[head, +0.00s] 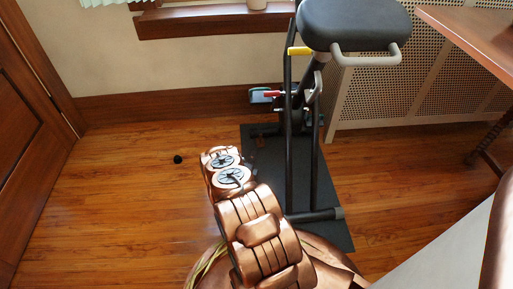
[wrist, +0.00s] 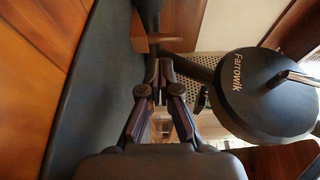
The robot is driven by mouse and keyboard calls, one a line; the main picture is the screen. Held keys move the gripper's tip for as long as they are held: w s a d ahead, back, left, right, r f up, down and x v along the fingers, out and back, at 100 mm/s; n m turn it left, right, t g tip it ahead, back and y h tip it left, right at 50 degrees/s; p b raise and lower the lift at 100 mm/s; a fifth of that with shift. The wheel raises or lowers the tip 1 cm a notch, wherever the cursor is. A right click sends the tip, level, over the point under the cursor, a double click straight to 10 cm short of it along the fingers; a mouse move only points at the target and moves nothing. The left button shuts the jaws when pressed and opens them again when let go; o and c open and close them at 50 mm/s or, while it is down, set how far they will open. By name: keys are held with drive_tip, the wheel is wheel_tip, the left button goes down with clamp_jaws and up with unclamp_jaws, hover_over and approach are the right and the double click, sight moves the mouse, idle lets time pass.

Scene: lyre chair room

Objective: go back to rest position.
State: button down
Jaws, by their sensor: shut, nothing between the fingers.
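My gripper (wrist: 163,68) shows in the wrist view, with its two dark fingers drawn together at the tips and nothing between them. In the head view my copper-coloured arm reaches up from the bottom centre, and I cannot make out the gripper there. Beyond and beside the fingers, the wrist view shows parts of a dark exercise machine, with a round black housing (wrist: 265,95) marked with lettering on the right. I cannot tell the exact gap between the fingers and the machine.
The exercise machine (head: 355,25) stands on a black mat (head: 335,215), close to the right of my arm. A small black object (head: 178,159) lies on the wooden floor. A wooden table (head: 470,30) is at right and a door (head: 30,110) at left. Floor left of my arm is mostly clear.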

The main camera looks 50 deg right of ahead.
drive_tip(key=v, duration=0.5)
drive_tip(key=shift+s+a, duration=0.15)
drive_tip(key=shift+a, duration=0.15)
